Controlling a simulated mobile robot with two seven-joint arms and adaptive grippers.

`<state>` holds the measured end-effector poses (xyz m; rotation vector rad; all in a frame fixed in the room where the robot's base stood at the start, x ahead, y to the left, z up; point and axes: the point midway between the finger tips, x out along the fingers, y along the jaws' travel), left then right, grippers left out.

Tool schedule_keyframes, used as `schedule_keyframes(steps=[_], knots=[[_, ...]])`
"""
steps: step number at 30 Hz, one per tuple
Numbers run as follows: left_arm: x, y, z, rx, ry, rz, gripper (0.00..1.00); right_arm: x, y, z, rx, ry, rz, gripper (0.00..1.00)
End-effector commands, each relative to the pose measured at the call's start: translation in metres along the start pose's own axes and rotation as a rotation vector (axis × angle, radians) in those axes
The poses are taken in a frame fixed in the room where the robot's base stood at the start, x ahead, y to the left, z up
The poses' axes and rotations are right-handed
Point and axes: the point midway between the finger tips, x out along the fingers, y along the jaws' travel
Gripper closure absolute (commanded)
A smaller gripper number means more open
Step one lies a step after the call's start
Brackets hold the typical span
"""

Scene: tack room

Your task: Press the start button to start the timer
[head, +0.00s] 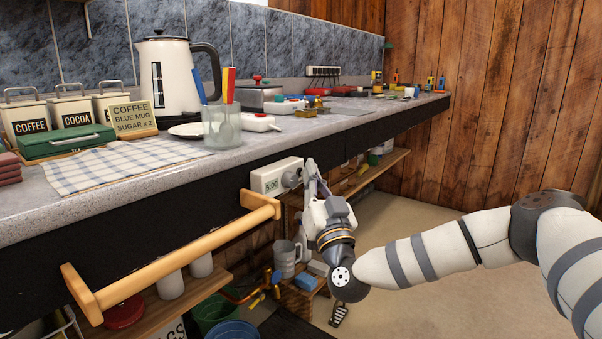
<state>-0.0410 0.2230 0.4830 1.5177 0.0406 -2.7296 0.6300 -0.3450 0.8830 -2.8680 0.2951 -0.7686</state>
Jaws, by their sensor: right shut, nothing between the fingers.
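My left gripper is not in view.
A wooden rail (172,257) sticks out from the counter front, left of the timer. The countertop (215,165) above holds a kettle (172,80), canisters and a glass jar (221,127). A lower shelf with mugs and buckets is below. Open floor (420,230) lies to the right.

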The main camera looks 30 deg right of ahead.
Motion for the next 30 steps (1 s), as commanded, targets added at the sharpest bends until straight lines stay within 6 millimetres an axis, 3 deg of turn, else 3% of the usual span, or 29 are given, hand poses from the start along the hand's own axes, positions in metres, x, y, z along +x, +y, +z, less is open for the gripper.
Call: schedule_keyframes(steps=[26, 30], knots=[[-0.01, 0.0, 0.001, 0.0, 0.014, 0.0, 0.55, -0.009, 0.006, -0.006, 0.0, -0.001, 0.0, 1.0], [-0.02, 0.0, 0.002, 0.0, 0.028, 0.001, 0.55, -0.015, 0.012, -0.016, -0.001, 0.002, 0.0, 1.0]])
